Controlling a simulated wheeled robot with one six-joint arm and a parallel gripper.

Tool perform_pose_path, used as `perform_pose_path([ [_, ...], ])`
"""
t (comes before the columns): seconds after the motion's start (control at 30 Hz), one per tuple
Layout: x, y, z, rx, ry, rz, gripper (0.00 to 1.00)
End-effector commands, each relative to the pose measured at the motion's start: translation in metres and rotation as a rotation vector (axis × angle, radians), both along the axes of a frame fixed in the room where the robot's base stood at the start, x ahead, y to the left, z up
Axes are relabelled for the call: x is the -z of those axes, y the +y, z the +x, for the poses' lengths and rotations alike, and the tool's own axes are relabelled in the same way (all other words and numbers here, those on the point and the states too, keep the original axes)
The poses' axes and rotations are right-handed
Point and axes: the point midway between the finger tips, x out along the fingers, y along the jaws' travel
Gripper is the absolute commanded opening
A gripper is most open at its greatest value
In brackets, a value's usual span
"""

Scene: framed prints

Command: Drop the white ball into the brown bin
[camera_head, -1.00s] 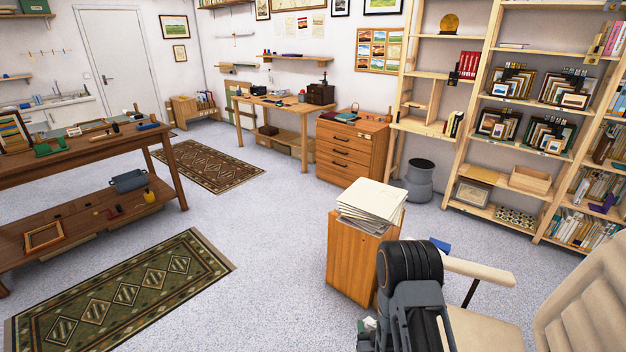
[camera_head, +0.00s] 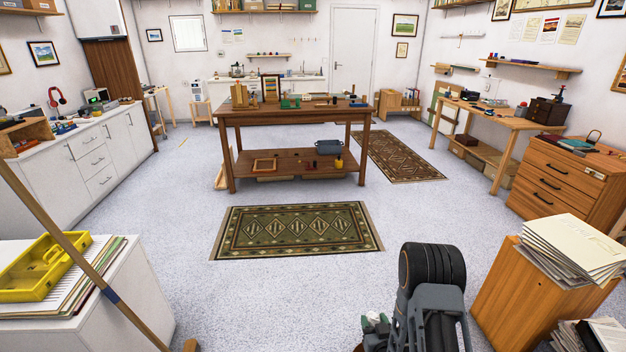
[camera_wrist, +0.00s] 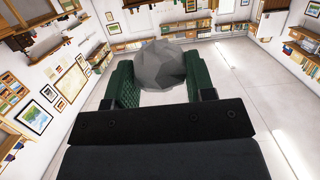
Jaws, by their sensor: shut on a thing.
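The white ball (camera_wrist: 160,66) looks pale grey and faceted in the wrist view. It sits between the two green finger pads of my gripper (camera_wrist: 160,82), which is shut on it. In the head view my gripper (camera_head: 375,324) is low in the picture, right of centre, mostly behind my own arm. Only a small white patch shows by its green fingers there. I cannot make out a brown bin in either current view.
A dark wooden workbench (camera_head: 296,111) stands ahead beyond a green patterned rug (camera_head: 296,230). A wooden cabinet (camera_head: 530,292) topped with papers is close on the right. Open floor lies between.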

Motion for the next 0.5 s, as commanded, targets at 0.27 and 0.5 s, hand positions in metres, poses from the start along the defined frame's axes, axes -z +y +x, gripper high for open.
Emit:
perform_pose_path([
  [0.27,0.128,-0.03,0.033,-0.181,-0.003,-0.004,0.28],
  [0.5,0.204,-0.063,0.042,-0.324,0.0,-0.004,0.28],
])
